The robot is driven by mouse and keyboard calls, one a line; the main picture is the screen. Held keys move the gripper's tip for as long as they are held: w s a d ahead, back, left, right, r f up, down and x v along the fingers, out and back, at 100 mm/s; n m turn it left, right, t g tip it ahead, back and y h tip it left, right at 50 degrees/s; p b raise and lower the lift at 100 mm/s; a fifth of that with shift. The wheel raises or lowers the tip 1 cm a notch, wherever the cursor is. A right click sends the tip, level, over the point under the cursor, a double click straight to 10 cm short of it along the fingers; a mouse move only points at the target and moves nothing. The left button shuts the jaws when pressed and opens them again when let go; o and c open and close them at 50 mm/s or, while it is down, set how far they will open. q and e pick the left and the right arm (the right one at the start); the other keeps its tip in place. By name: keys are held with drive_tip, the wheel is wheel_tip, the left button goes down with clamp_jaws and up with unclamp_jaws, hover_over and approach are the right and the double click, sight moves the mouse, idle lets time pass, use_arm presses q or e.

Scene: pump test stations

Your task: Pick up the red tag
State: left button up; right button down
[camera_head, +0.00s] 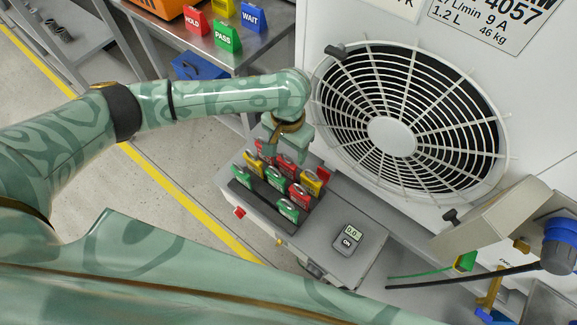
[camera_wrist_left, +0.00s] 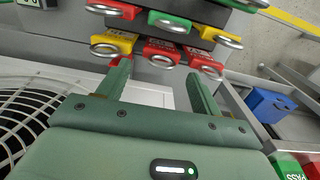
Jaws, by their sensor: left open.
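A dark stepped rack (camera_head: 262,208) holds red, yellow and green tags with metal rings, on a grey box. Several tags are red: one (camera_head: 300,195) stands towards the front, and others are at the back, partly hidden by my gripper. My left gripper (camera_head: 286,150) is over the back row, pointing down, open. In the left wrist view, its fingertips (camera_wrist_left: 160,76) are apart, with a red tag (camera_wrist_left: 158,47) and its ring just beyond the gap between them. A yellow tag (camera_wrist_left: 115,42) and another red tag (camera_wrist_left: 203,60) stand on either side. Contact cannot be told.
A big fan grille (camera_head: 410,120) on a white housing stands close behind the rack. A small meter (camera_head: 348,238) sits on the box to the right. A steel table (camera_head: 262,50) behind carries red, green, blue and yellow signs. A blue bin (camera_head: 198,68) is below it.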

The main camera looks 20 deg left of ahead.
sight(286, 155)
use_arm(q)
drive_tip(key=shift+f, duration=0.6)
drive_tip(key=f+b, duration=0.4)
drive_tip(key=f, duration=0.1)
drive_tip(key=shift+s+a, duration=0.1)
drive_tip(key=shift+a, duration=0.1)
drive_tip(key=shift+r, duration=0.2)
drive_tip(key=shift+c, duration=0.6)
drive_tip(key=c, duration=0.6)
